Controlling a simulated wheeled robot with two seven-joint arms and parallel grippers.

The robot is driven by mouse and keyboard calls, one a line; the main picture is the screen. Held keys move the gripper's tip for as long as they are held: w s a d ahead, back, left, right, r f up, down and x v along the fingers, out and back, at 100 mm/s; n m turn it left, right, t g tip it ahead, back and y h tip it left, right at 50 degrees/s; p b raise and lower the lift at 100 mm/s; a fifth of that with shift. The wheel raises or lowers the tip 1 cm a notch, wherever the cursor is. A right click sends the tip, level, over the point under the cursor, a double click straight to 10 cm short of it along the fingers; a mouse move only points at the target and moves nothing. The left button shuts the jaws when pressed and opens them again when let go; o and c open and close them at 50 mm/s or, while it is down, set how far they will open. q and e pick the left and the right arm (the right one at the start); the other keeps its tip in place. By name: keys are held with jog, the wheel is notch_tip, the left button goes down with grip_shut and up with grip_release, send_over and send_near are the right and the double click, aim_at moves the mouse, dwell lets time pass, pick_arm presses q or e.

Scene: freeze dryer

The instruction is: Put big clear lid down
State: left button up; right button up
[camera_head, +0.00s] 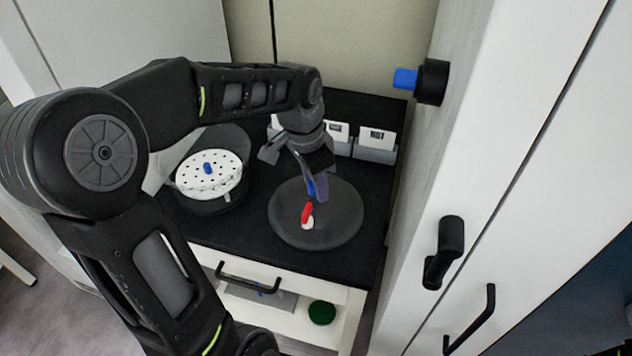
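The big clear lid (343,225) shows as a dark see-through disc with a red and white knob (307,214) near its middle. It appears flat on the black worktop, right of the round container. My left gripper (318,189) reaches down over the lid from behind, with its blue-tinted fingertips just above and right of the red knob. I cannot tell whether they touch it. The gap between the fingers is not clear from this angle. My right gripper is not in view.
A round dark container (210,205) with a white perforated plate (196,181) and blue knob stands left of the lid. White labelled boxes (376,146) line the back. A white cabinet (440,170) with a blue-ended black knob (425,82) bounds the right. Below are a drawer handle (248,282) and a green round thing (321,313).

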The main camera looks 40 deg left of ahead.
aim_at(309, 198)
pick_arm(q)
jog(key=o, duration=0.4)
jog(key=shift+r, duration=0.15)
jog(key=r, duration=0.4)
jog(key=s+r, duration=0.1)
jog(key=r, duration=0.3)
jog(key=r+p, duration=0.1)
jog(key=r, duration=0.3)
jog(key=shift+s+a, duration=0.3)
jog(key=shift+a, duration=0.1)
